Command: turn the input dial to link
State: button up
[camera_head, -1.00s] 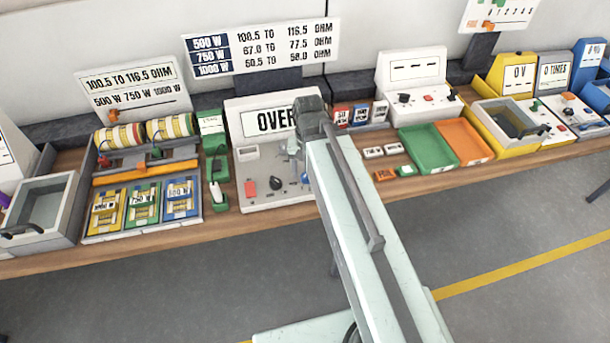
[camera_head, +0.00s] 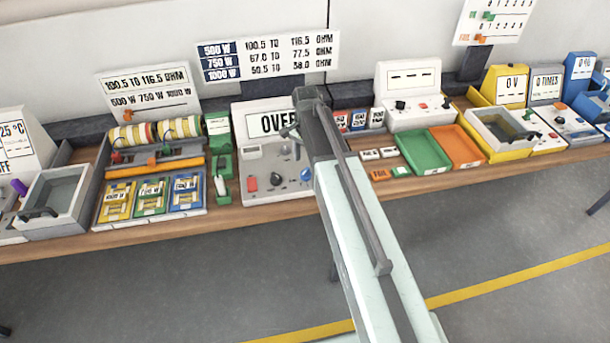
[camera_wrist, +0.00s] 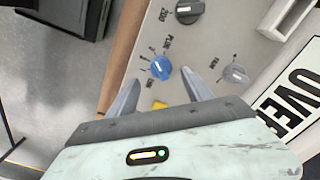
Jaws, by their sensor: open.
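A blue dial (camera_wrist: 161,67) with a pale pointer mark sits on the grey panel of the meter whose screen reads OVER (camera_head: 277,122). Small printed labels ring it, too small and turned to read surely. It also shows in the head view (camera_head: 305,174). I cannot tell which word its pointer faces. My gripper (camera_wrist: 160,77) is open, with its two fingertips on either side of the blue dial in the wrist view. I cannot tell whether they touch it. A black dial (camera_wrist: 188,10) and a grey knob (camera_wrist: 235,73) are on the same panel.
A red button (camera_head: 251,184) is on the meter's panel. A green holder (camera_head: 221,165) stands left of the meter, and green (camera_head: 425,152) and orange (camera_head: 458,147) trays lie to the right. A yellow patch (camera_wrist: 158,105) shows between my fingers.

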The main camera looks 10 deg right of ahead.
aim_at(305, 171)
notch_tip(305, 171, down, 6)
jog(key=b, duration=0.4)
jog(key=shift+w+b, duration=0.1)
jog(key=shift+b, duration=0.3)
jog(key=shift+r, duration=0.1)
grip_shut()
